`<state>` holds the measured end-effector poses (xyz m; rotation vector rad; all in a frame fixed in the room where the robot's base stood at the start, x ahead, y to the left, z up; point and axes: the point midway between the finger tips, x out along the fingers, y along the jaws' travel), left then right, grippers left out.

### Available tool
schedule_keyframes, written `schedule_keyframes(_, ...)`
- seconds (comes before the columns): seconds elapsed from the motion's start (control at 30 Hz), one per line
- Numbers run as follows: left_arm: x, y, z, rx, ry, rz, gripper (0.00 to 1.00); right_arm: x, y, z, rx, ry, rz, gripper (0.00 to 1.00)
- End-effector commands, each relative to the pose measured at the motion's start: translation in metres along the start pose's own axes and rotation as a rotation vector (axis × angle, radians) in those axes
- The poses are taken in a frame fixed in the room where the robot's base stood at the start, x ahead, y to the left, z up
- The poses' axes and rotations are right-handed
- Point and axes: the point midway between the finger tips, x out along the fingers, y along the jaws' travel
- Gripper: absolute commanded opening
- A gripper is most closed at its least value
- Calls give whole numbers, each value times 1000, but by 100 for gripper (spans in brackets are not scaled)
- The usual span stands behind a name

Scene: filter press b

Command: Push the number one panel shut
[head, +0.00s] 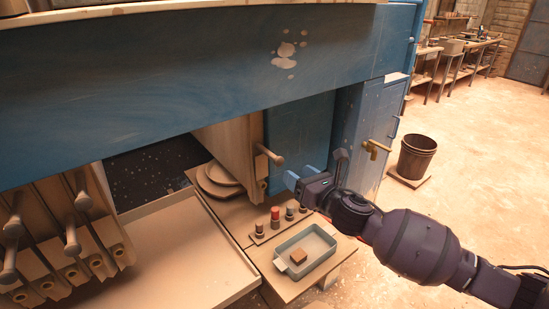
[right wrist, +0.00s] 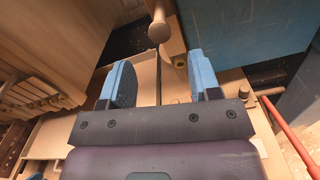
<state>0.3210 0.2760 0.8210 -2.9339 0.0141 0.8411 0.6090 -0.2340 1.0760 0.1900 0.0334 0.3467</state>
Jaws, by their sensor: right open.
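A pale wooden panel (head: 228,150) hangs alone under the blue beam, with a peg handle (head: 268,154) sticking out of its right edge. No number is readable on it, so I cannot tell if it is number one. Several similar panels (head: 75,240) with peg handles stand together at the left, across a gap. My right gripper (head: 302,175) is open and empty, to the right of the single panel and apart from its handle in the head view. In the right wrist view, the peg handle (right wrist: 160,30) shows beyond and between the blue fingers (right wrist: 158,62). My left gripper is not visible.
A wide tray (head: 180,258) lies below the gap. A side shelf holds stacked plates (head: 218,180), several knobs (head: 276,217) and a blue-grey dish (head: 310,260) with a small block. A brass tap (head: 375,147) projects at the right. A dark bucket (head: 415,157) stands on the floor.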

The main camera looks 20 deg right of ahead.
Motion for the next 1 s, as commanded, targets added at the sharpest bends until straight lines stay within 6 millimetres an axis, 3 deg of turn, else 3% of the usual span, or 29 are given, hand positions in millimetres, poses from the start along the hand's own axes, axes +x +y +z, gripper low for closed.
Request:
schedule_keyframes(0.6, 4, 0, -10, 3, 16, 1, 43, 90, 1, 0, 5, 0, 1, 57)
schedule_keyframes(1.0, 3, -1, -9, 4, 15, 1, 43, 103, 1, 0, 5, 1, 1, 57)
